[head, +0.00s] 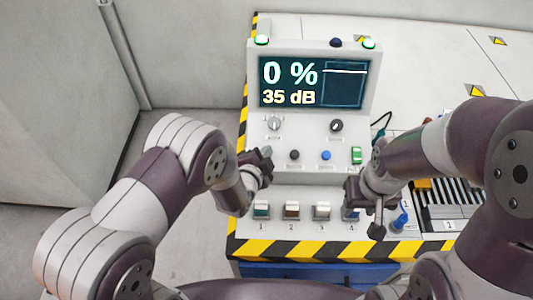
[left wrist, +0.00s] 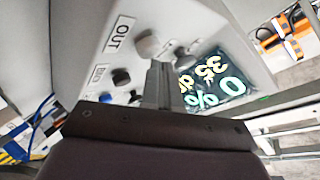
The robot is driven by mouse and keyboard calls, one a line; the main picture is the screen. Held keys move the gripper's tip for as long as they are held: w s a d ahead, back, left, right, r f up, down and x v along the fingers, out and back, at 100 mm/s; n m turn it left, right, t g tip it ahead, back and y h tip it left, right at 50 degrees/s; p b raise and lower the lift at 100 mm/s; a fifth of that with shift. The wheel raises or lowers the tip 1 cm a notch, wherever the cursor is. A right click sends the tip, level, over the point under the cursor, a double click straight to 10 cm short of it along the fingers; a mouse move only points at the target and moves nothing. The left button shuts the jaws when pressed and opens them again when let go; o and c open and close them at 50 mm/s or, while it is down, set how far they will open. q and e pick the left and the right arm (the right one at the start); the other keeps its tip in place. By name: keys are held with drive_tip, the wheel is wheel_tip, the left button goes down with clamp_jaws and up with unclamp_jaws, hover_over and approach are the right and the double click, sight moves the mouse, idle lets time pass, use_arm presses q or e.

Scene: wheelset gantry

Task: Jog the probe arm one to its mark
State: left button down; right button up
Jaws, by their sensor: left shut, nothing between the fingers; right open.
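The console (head: 248,90) has a screen (head: 313,84) reading "0 %" and "35 dB", with a line near the top of its plot. Switches numbered 1 (head: 261,209), 2 (head: 291,209) and 3 (head: 321,210) stand in a row along the lower panel. My left gripper (head: 266,160) is shut and empty, just left of the black knob (head: 294,155) and above switch 1. Its closed fingers also show in the left wrist view (left wrist: 158,84). My right gripper (head: 364,207) is open over the switch row's right end, partly hiding switch 4. I cannot identify probe arm one itself.
Two dials (head: 336,125), a blue knob (head: 326,155) and a green switch (head: 356,155) are on the console face. A blue part (head: 400,220) stands by a striped grating (head: 470,211) at right. Yellow-black tape (head: 300,249) marks the front edge.

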use_arm(q)
drive_tip(key=shift+w+f+b, duration=0.2)
drive_tip(key=shift+f+b, duration=0.25)
drive_tip(key=shift+b, duration=0.05)
idle(0.7)
idle(3.8)
drive_tip(key=shift+s+r+p, duration=0.4)
drive_tip(key=shift+r+p, duration=0.45)
drive_tip(key=shift+p, duration=0.05)
drive_tip(key=r+p, duration=0.1)
drive_tip(key=s+r+p, duration=0.1)
drive_tip(key=r+p, duration=0.1)
drive_tip(key=s+r+p, duration=0.1)
drive_tip(key=shift+r, duration=0.3)
idle(1.3)
